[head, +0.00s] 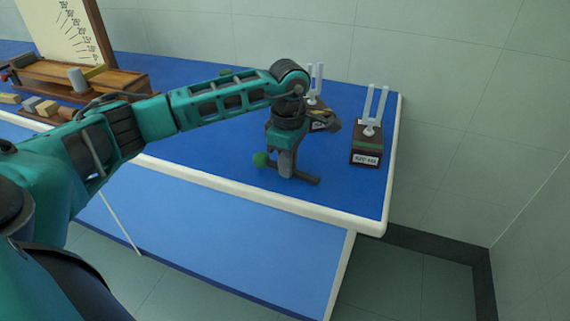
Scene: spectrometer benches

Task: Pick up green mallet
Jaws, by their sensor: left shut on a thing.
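The green mallet's round head (261,159) shows just left of my left gripper, low over the front part of the blue bench top. My left gripper (287,172) points down and is shut on the mallet. The fingers hide part of the mallet; a dark bar sticks out to their right, and I cannot tell whether it is handle or finger. I cannot tell whether the mallet touches the bench. My right gripper is not in view.
A tuning fork on a labelled box (366,150) stands at the right end of the bench (225,175). Another fork (316,82) stands behind my gripper, partly hidden. A wooden stand (125,82) with blocks and a chart (68,32) is at the left.

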